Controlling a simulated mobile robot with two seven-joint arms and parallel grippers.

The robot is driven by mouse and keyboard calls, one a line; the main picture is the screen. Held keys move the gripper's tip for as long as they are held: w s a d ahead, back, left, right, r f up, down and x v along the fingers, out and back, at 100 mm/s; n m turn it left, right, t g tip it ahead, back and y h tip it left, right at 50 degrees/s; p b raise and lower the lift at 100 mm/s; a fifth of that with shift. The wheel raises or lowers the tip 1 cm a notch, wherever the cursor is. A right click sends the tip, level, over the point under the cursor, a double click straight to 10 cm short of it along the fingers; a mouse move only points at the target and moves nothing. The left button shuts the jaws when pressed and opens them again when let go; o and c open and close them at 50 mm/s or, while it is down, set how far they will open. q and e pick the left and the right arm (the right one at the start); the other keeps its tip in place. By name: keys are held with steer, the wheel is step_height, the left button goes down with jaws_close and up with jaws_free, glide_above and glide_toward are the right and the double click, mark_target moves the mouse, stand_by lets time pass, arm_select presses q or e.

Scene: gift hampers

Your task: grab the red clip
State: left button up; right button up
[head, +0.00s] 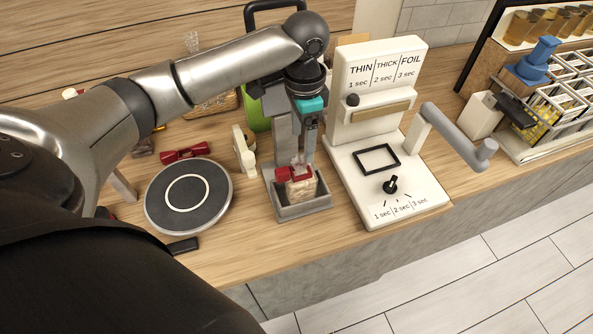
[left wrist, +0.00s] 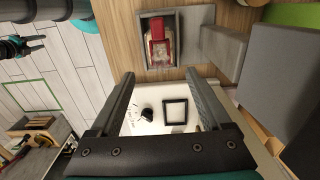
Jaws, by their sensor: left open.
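The red clip (head: 290,173) sits on the top of a small filled bag (head: 301,188) that stands in a grey tray (head: 304,209). It also shows in the left wrist view (left wrist: 158,50), above the fingertips. My left gripper (head: 305,150) is open and empty. It hangs just above the clip and bag in the head view, and its two fingers (left wrist: 160,76) are spread apart in the left wrist view. A dark gripper-like part with teal, apparently my right gripper (left wrist: 15,47), shows at the left wrist view's edge; its jaws are unclear.
A white sealer (head: 372,110) with a black frame and knob stands right of the tray. A grey round plate (head: 160,207) and a red bow (head: 185,152) lie to the left. A grey post stands behind the tray. A wire rack with jars is at far right.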

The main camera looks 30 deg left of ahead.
mark_target(302, 160)
arm_select(q)
step_height(302, 160, down, 9)
steer(key=shift+f, duration=0.2)
stand_by(0.3)
jaws_close()
stand_by(0.6)
